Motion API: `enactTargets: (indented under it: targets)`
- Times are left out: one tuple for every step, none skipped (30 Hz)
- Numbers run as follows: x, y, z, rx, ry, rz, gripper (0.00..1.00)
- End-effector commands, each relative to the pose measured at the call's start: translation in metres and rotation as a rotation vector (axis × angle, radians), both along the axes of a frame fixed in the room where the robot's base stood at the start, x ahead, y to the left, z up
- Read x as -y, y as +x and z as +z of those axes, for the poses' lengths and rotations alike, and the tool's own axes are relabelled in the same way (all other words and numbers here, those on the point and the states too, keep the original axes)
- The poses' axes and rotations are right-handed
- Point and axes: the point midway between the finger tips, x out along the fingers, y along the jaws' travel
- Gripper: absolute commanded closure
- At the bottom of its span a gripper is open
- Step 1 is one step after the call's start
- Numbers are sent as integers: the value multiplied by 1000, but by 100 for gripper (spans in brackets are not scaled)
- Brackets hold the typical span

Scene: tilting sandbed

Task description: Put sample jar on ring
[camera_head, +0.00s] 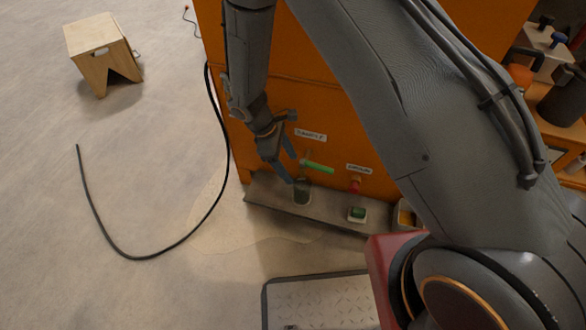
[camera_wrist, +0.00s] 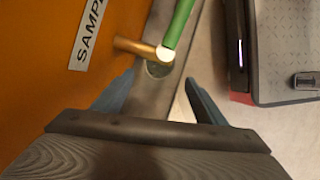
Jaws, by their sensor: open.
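A dark, greenish glass jar (camera_head: 302,191), which looks like the sample jar, stands upright on a grey ledge (camera_head: 270,194) below the tap marked SAMPLE. In the wrist view the jar (camera_wrist: 157,69) is mostly hidden under the brass spout (camera_wrist: 134,47). My gripper (camera_head: 286,160) is open and empty, above and left of the jar. In the wrist view my gripper (camera_wrist: 160,98) has its fingers spread, with the jar beyond the gap between them. I cannot make out a ring; it may be hidden under the jar.
The tap's green lever (camera_head: 318,168) reaches right above the jar. An orange cabinet (camera_head: 290,95) stands behind. A black hose (camera_head: 150,256) and wooden stool (camera_head: 100,50) are left.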

Motion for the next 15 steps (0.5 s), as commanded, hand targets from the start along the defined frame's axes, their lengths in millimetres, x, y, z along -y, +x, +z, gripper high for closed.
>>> enactTargets:
  targets:
    - [-1, 0, 4, 2, 2, -3, 34]
    - [-2, 0, 8, 4, 2, -7, 34]
    - [-3, 0, 14, 9, 6, -16, 34]
    - [-4, -1, 21, 16, 9, -27, 34]
    - [-6, -2, 29, 22, 14, -42, 34]
    - [-7, -4, 41, 32, 21, -64, 34]
    - [-9, -5, 52, 42, 27, -83, 34]
    - [-10, -8, 64, 52, 36, -106, 34]
    - [-12, -12, 80, 65, 46, -137, 34]
    - [-14, -15, 93, 76, 55, -163, 34]
    - [-15, -19, 106, 85, 64, -189, 34]
    - [-16, -25, 122, 99, 76, -221, 34]
    - [-17, -30, 133, 108, 87, -248, 34]
    - [-18, -34, 145, 117, 96, -272, 34]
    - [-19, -42, 159, 127, 109, -306, 34]
